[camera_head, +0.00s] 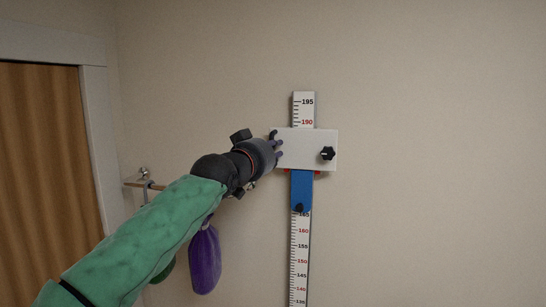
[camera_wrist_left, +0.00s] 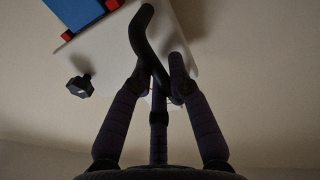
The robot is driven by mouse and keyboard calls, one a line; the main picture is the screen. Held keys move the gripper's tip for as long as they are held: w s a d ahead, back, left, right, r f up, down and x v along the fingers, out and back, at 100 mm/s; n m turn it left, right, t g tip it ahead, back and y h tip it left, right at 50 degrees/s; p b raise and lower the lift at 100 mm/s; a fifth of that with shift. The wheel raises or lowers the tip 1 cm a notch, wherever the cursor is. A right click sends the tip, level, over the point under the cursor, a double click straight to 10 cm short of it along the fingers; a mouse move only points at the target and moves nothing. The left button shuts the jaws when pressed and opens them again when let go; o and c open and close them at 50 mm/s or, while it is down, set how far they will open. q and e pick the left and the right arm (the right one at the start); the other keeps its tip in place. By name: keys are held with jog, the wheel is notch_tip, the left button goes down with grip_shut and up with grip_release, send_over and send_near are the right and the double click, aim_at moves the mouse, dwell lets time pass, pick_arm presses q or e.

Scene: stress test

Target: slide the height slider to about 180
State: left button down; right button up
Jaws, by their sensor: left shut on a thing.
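The height slider is a white plate (camera_head: 308,148) with a black knob (camera_head: 328,153) at its right and a blue piece (camera_head: 301,187) below. It sits on an upright wall scale (camera_head: 299,257). Numbers 195 and 190 show above the plate; 165 and lower show below the blue piece. The marks between are covered. My left gripper (camera_head: 278,147) is at the plate's left edge. In the left wrist view, its fingers (camera_wrist_left: 160,88) are shut around a black curved handle (camera_wrist_left: 145,32) in front of the white plate (camera_wrist_left: 186,30). My right gripper is not in view.
A rail with hooks (camera_head: 143,184) is on the wall at left, partly behind my left arm. A purple hanging thing (camera_head: 205,260) is below that arm. A white frame with a brown curtain-like panel (camera_head: 50,150) stands at far left. The wall right of the scale is clear.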

aim_at(272, 137)
pick_arm(q)
jog(key=shift+r+p, duration=0.75)
jog(key=shift+r, duration=0.9)
jog(key=c, duration=1.2)
grip_release()
jog(key=shift+f, duration=0.1)
jog(key=v, duration=1.2)
jog(key=shift+f, duration=0.15)
jog(key=shift+a, duration=0.1)
